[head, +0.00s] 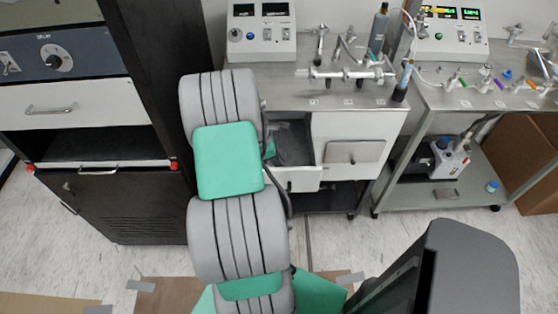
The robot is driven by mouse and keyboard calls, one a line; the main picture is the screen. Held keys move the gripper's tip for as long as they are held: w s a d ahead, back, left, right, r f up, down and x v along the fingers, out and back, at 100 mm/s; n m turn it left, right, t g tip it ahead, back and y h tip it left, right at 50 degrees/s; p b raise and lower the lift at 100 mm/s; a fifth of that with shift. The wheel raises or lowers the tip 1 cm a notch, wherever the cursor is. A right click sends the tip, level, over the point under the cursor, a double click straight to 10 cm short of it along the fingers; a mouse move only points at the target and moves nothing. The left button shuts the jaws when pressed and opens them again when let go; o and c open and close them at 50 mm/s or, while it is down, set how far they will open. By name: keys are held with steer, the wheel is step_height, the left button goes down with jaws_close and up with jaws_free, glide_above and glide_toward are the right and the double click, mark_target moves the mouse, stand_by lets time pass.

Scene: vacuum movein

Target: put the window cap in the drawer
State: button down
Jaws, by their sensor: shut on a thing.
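An open drawer (301,179) sticks out of the white cabinet under the middle bench, just right of my arm. Part of its dark grey inside shows; my arm hides its left part. My grey and green arm reaches up the middle of the head view, and its far end lies over the cabinet's left side. My gripper is hidden behind the arm links, so its fingers do not show. I cannot make out the window cap; it may be hidden there too.
The middle bench (285,99) carries metal fittings, a control box (262,34) and a bottle (379,30). A closed cabinet door (355,152) is right of the drawer. A dark rack (150,60) stands left, a steel cart (440,98) right.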

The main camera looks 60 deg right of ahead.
steer(key=c, duration=1.3)
jaws_free()
steer(key=shift+o, duration=0.2)
steer(key=v, duration=1.2)
steer(key=w+a+r+m+t, duration=0.1)
steer(key=w+a+r, duration=0.1)
steer(key=w+a, duration=0.25)
steer(key=w+a+r+t, duration=0.1)
steer(key=w+a+r, duration=0.2)
steer(key=w+a, duration=0.15)
steer(key=a+r+m+t+y, duration=0.1)
steer(key=a+r+m+t, duration=0.1)
steer(key=a, duration=1.3)
steer(key=w+a+r+m+t+y, duration=0.1)
steer(key=a+m+t, duration=0.2)
steer(key=a, duration=1.3)
steer(key=shift+r, duration=0.35)
